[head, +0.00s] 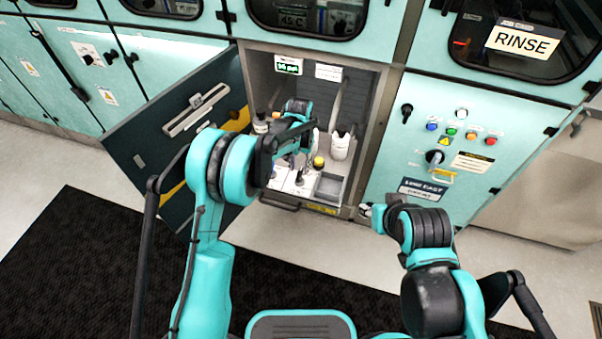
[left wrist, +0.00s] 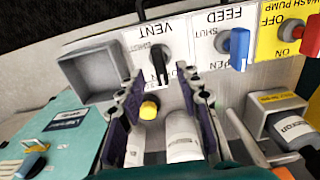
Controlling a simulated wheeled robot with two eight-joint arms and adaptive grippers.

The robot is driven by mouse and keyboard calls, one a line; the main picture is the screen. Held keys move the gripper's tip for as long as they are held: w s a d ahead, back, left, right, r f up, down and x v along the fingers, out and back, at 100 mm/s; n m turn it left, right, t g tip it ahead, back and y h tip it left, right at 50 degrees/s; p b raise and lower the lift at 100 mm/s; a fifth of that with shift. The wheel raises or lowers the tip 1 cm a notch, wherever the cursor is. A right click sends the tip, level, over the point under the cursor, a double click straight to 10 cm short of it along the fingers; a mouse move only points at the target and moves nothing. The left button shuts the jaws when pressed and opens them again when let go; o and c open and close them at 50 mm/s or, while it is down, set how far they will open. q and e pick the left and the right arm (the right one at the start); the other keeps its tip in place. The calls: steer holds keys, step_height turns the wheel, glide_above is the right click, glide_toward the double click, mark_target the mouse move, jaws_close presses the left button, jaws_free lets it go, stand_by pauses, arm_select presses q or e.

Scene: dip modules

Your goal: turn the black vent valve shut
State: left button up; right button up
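The black vent valve (left wrist: 159,63) is a small lever handle on a white VENT plate, which appears upside down in the left wrist view. Its handle runs roughly up and down in that picture. My left gripper (left wrist: 158,82) is open, with one dark finger on each side of the handle's line and no visible contact. In the head view, my left arm reaches into the open cabinet, and its gripper (head: 296,152) is partly hidden by the arm. My right arm's end is low in front of the right-hand panel; its fingers cannot be made out.
Beside the vent are a blue FEED valve (left wrist: 238,48) and a red wash pump knob (left wrist: 311,36). A grey open tray (left wrist: 92,72) lies on the other side. A yellow cap (left wrist: 149,110) and white bottles (left wrist: 182,138) are close by. The cabinet door (head: 180,125) stands open at left.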

mark_target(300, 173)
arm_select(q)
steer(key=shift+f+b, duration=0.35)
steer(key=shift+f, duration=1.3)
jaws_close()
